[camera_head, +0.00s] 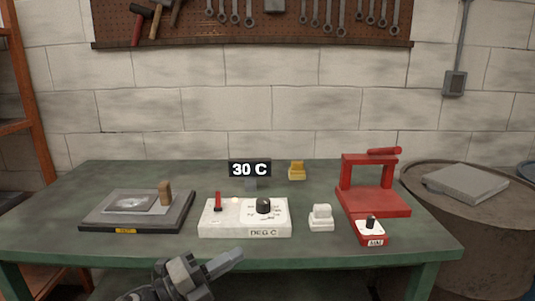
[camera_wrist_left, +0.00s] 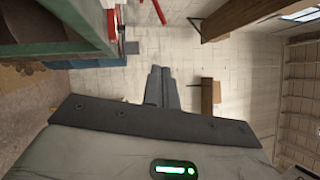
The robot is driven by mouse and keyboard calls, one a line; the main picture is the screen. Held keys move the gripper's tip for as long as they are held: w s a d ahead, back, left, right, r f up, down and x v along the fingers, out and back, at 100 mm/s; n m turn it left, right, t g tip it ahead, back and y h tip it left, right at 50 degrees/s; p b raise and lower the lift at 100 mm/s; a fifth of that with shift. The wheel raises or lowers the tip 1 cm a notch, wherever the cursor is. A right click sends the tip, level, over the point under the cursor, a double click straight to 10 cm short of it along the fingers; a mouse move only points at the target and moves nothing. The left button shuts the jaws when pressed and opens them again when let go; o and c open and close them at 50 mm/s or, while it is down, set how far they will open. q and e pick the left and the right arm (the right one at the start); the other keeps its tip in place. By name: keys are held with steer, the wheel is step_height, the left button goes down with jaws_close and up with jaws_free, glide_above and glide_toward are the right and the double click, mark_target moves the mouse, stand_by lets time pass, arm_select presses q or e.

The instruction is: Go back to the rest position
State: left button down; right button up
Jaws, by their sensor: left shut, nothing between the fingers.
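My left gripper (camera_head: 222,264) is at the bottom of the head view, in front of the green bench (camera_head: 330,252) near its front edge. Its fingers are shut with nothing between them. In the left wrist view the two grey fingers (camera_wrist_left: 162,88) lie together and hold nothing. The gripper is apart from everything on the bench. My right gripper shows in neither view.
On the bench are a dark plate (camera_head: 98,222), a white control box (camera_head: 225,228), a "30 C" display (camera_head: 250,170), a yellow block (camera_head: 297,172), a white block (camera_head: 321,222), a red frame (camera_head: 378,203) and a red switch box (camera_head: 373,237). A barrel (camera_head: 440,220) stands right.

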arm_select(q)
steer(key=s+a+f+n+y, duration=0.3)
steer(key=s+f+n+y, duration=0.4)
steer(key=s+f+n, duration=0.4)
steer(key=s+a+f+n+g+y, duration=0.1)
steer(key=s+a+f+n+y, duration=0.3)
steer(key=s+f+n+y, duration=0.3)
steer(key=s+f+n, duration=0.4)
steer(key=f+n, duration=0.1)
steer(key=n, duration=0.5)
steer(key=shift+a+f+n, duration=0.2)
steer(key=shift+n, duration=0.1)
